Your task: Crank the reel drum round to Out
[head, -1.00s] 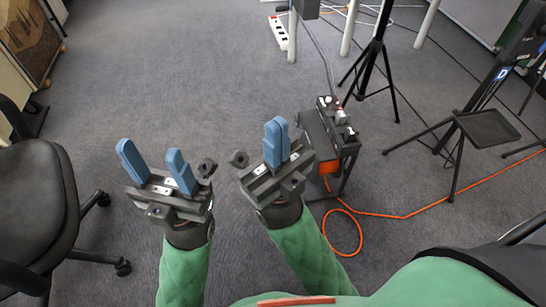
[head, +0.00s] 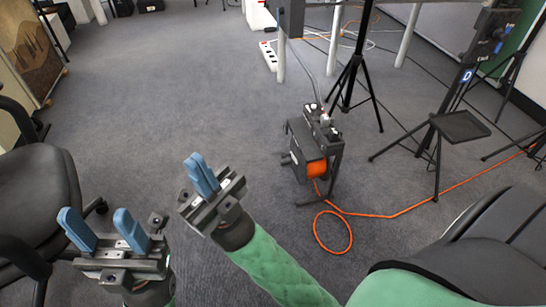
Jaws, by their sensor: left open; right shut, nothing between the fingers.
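A dark reel unit on a stand (head: 305,142) is on the floor right of centre in the head view. An orange part (head: 316,169), apparently the drum, shows at its lower front. An orange cable (head: 350,214) runs from it across the carpet. A small dark piece sticks out on its left side; I cannot tell if it is the crank. No Out marking is readable. My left gripper (head: 97,232) is open and empty at the lower left, well away from the reel. My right gripper (head: 203,174) is shut and empty, left of the reel and apart from it.
An office chair (head: 38,185) stands at the left, another (head: 500,245) at the lower right. A black tripod (head: 357,75) and a small-tray stand (head: 460,126) are beyond the reel. A power strip (head: 268,55) lies behind. Carpet left of the reel is clear.

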